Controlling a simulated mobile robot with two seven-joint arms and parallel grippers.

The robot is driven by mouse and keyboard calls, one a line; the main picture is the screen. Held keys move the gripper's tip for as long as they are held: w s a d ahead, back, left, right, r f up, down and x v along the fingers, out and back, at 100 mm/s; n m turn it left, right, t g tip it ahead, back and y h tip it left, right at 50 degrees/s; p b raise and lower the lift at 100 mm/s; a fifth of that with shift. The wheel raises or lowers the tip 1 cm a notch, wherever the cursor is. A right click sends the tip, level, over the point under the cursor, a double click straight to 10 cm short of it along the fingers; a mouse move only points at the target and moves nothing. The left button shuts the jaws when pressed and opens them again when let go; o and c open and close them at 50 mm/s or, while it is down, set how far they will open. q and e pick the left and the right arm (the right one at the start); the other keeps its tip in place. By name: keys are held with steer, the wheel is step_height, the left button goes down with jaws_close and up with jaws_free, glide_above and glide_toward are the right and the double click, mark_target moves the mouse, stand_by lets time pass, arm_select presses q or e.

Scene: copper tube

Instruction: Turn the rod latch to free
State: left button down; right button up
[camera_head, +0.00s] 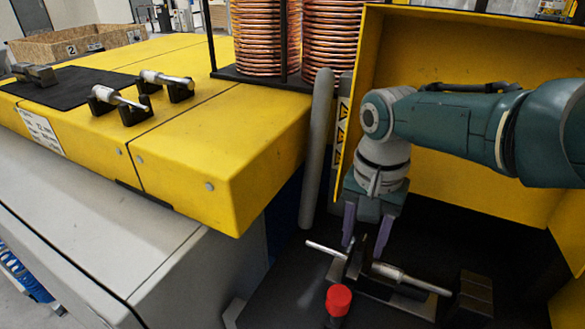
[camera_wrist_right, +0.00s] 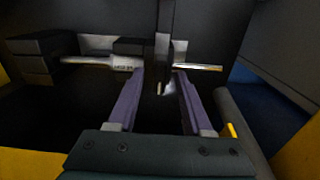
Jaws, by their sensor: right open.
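My right gripper (camera_head: 362,250) is open, pointing down over the dark fixture inside the yellow enclosure. Its two purple fingers stand either side of a dark upright piece, which looks like the rod latch (camera_head: 355,260). In the wrist view the right gripper (camera_wrist_right: 160,75) has this dark upright piece (camera_wrist_right: 163,45) between its fingers, with a gap on each side. I cannot tell whether a finger touches it. A silver rod (camera_head: 428,286) with a thicker sleeve lies across the fixture and also shows in the wrist view (camera_wrist_right: 88,61). My left gripper is not in view.
A red knob (camera_head: 338,300) stands in front of the fixture. A dark block (camera_head: 473,295) sits at the rod's right end. A grey post (camera_head: 317,150) and the yellow enclosure wall (camera_head: 460,55) are close.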

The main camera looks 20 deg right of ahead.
mark_target(363, 243)
step_height(363, 243, up, 10)
steer(key=p, duration=0.5)
stand_by(0.3)
